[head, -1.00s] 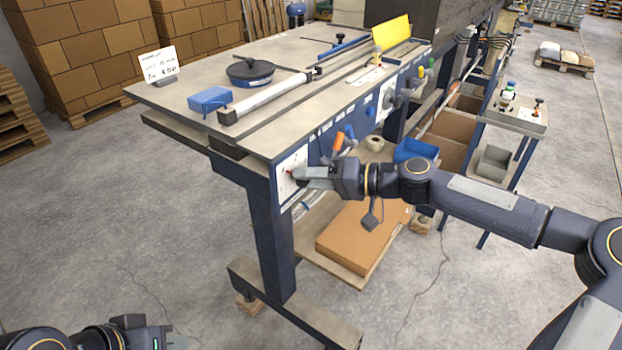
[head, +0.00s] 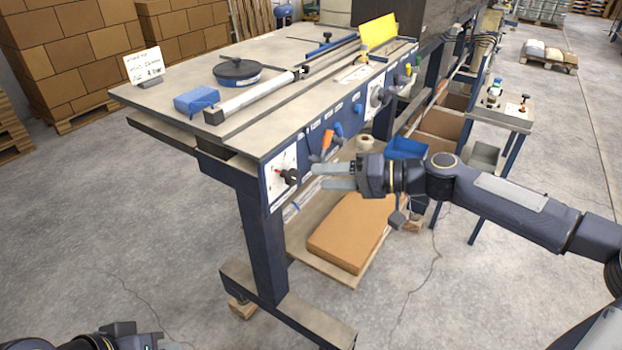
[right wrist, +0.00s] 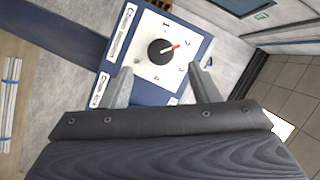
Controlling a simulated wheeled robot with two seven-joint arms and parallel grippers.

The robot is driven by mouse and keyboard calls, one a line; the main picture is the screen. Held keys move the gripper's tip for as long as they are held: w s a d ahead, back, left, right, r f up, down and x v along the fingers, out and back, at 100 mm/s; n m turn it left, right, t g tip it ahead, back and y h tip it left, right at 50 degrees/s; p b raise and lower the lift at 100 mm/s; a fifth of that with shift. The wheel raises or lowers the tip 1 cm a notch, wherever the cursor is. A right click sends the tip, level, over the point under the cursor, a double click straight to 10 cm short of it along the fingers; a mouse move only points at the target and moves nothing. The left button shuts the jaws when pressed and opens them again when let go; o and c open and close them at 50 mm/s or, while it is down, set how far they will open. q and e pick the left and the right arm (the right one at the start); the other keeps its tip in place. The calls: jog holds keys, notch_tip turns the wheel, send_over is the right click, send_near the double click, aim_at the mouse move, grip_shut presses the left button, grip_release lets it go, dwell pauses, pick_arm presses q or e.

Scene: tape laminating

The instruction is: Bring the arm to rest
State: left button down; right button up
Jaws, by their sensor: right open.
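My right gripper (head: 334,176) is open and empty in the head view, just right of the front panel of the bench (head: 285,140). A black rotary knob (head: 290,176) with a red pointer sits on a white dial plate at the panel's near end. In the right wrist view the knob (right wrist: 160,52) lies beyond and between my two open fingers (right wrist: 160,88), apart from them. The red pointer is turned toward the upper right there, near the 2 mark. My left gripper (head: 150,338) is only partly visible at the bottom left edge of the head view; its jaws are unclear.
The bench top holds a blue block (head: 196,101), a black-lidded round pan (head: 237,72) and a white sign (head: 144,66). Below are a cardboard box (head: 350,232) on a shelf and a blue bin (head: 407,148). Open floor lies to the right and in front.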

jog(key=shift+v, duration=0.75)
jog(key=s+f+n+g+h, duration=0.1)
jog(key=s+f+g+h, duration=0.1)
jog(key=s+f+h, duration=0.65)
jog(key=s+d+m+t+h+p, duration=0.1)
jog(key=s+d+m, duration=0.1)
jog(key=s+d, duration=0.4)
jog(key=s+d+r+m+t+h+p, duration=0.1)
jog(key=s+d, duration=0.5)
jog(key=s, duration=0.7)
jog(key=shift+s+d+r+m+t+h, duration=0.25)
jog(key=shift+m+t+h, duration=0.3)
jog(key=shift+m, duration=0.55)
